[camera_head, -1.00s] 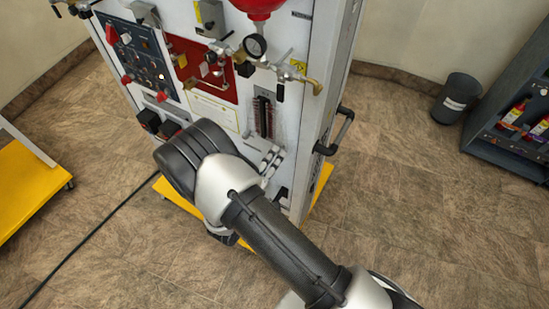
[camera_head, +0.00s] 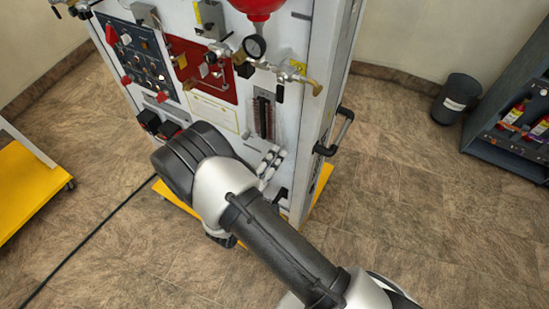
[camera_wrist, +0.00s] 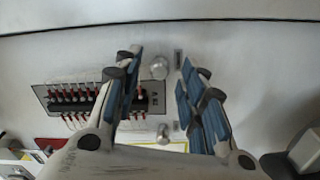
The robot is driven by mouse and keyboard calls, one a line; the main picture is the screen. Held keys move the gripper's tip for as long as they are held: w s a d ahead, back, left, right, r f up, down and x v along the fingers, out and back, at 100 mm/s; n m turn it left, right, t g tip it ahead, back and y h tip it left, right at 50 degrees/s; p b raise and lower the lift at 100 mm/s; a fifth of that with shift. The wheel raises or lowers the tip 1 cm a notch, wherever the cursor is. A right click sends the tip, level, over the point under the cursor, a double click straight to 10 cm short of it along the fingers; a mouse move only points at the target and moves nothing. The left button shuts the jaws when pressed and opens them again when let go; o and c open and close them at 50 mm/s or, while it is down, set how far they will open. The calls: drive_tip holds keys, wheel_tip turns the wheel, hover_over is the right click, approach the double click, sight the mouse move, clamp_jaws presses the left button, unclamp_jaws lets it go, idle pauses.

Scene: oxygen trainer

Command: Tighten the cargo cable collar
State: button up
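My gripper (camera_wrist: 160,100) is open in the wrist view, with its two blue-padded fingers on either side of an empty gap. A round silver knob-like fitting (camera_wrist: 160,68) shows in this gap, near the fingertips. A second silver fitting (camera_wrist: 165,134) shows lower down between the fingers. I cannot tell whether either is the cargo cable collar, or whether a finger touches them. In the head view, silver cylindrical fittings (camera_head: 270,161) stick out low on the white panel (camera_head: 303,70), just beside my arm. My arm hides my gripper there.
A black strip with red terminals (camera_wrist: 68,97) lies left of the fingers. A black part (camera_wrist: 280,165) is at lower right. The panel has a black side handle (camera_head: 343,132). A black cable (camera_head: 95,232) crosses the floor.

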drive_tip(key=v, duration=1.1)
drive_tip(key=shift+s, duration=0.25)
drive_tip(key=shift+a, duration=0.15)
